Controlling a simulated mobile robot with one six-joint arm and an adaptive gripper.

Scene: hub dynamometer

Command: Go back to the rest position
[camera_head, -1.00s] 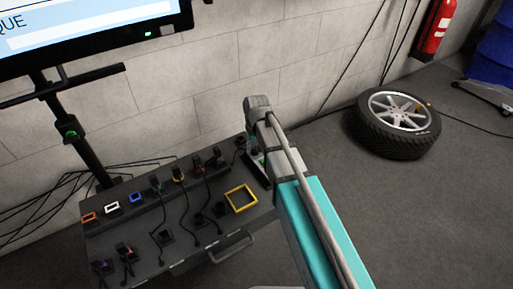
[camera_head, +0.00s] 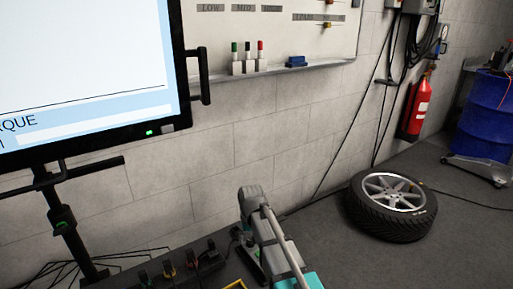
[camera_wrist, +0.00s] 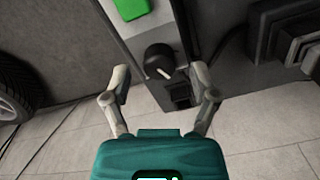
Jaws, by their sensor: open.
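My gripper (camera_wrist: 160,95) shows in the wrist view with its two grey fingers spread apart and nothing between them. Beyond the fingers is a dark panel with a black knob (camera_wrist: 160,61) that has a white mark, and a green button (camera_wrist: 131,8) beside it. In the head view my grey and teal arm reaches up from the bottom middle, over the right end of the dark bench (camera_head: 205,271). The fingertips cannot be made out in the head view.
A large monitor (camera_head: 85,75) on a black stand is at the left. A tyre on a rim (camera_head: 392,206) lies on the floor at the right, near a red fire extinguisher (camera_head: 417,107) and a blue drum (camera_head: 490,115). A whiteboard (camera_head: 290,30) hangs on the wall.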

